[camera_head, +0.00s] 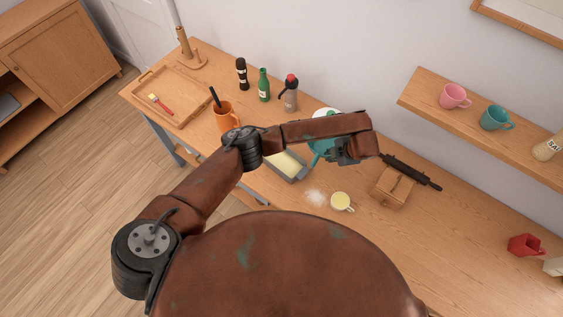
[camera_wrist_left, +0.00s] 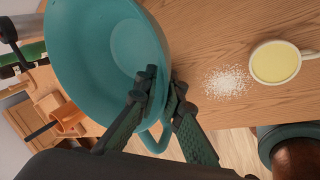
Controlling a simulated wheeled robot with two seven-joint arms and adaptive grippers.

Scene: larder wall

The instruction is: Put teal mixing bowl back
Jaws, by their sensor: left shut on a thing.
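The teal mixing bowl (camera_head: 322,148) is mostly hidden behind my left forearm and gripper in the head view. In the left wrist view the teal mixing bowl (camera_wrist_left: 85,60) fills the upper left, its inside facing the camera. My left gripper (camera_wrist_left: 165,92) is shut on the bowl's rim, close to its loop handle. In the head view my left gripper (camera_head: 345,152) is at the end of the arm, above the middle of the table. I cannot tell from these views whether the bowl touches the table. My right gripper does not show.
Bottles (camera_head: 263,85) stand at the back. A wall shelf (camera_head: 420,93) holds mugs.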

